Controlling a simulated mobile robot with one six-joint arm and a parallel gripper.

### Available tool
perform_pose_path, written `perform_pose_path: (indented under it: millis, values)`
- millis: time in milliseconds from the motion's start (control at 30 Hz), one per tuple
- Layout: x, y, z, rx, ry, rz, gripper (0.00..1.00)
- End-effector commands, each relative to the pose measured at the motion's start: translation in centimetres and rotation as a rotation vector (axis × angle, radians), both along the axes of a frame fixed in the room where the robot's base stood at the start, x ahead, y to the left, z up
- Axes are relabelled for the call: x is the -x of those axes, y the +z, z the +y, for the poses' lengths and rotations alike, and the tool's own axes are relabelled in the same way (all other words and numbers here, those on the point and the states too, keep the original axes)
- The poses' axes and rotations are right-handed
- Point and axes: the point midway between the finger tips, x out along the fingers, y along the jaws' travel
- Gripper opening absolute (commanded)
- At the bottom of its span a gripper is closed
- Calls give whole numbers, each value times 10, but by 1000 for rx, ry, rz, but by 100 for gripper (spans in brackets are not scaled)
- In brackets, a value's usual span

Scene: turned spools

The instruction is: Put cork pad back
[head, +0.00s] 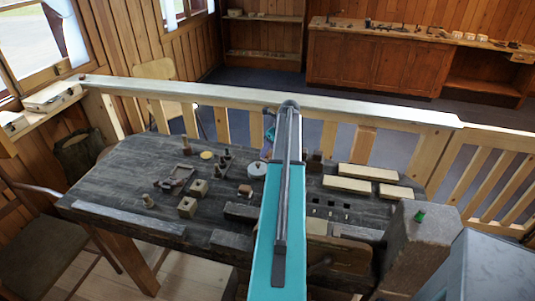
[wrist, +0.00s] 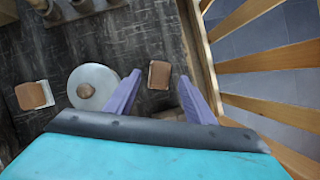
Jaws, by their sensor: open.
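My gripper (wrist: 159,62) is open, with its two purple fingers apart over the dark table. A small brown block (wrist: 159,74) lies in the gap between the fingertips in the wrist view, not gripped. My arm hides that spot in the head view. A flat round tan disc (head: 206,155) lies on the table left of my arm and could be cork. I cannot tell for certain which piece is the cork pad. A pale round disc with a brown knob (wrist: 92,87) lies beside my left finger; it also shows in the head view (head: 257,169).
A brown-topped block (wrist: 34,95) lies beyond the knobbed disc. Several spools and wooden blocks (head: 188,207) stand on the table's left part. Pale boards (head: 347,184) lie at right. A wooden railing (head: 350,114) runs along the far edge, close to my right finger.

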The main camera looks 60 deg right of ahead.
Motion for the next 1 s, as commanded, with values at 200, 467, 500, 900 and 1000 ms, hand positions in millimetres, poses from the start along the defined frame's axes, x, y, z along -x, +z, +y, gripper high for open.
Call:
perform_pose_path:
  millis: [200, 467, 500, 900, 1000]
  values:
    - [12, 25, 1, 1, -1, 0, 49]
    - [24, 56, 2, 1, 0, -1, 49]
    - [26, 60, 2, 0, 0, 0, 49]
    - [34, 80, 3, -1, 0, 1, 49]
    - [34, 81, 3, -1, 0, 1, 49]
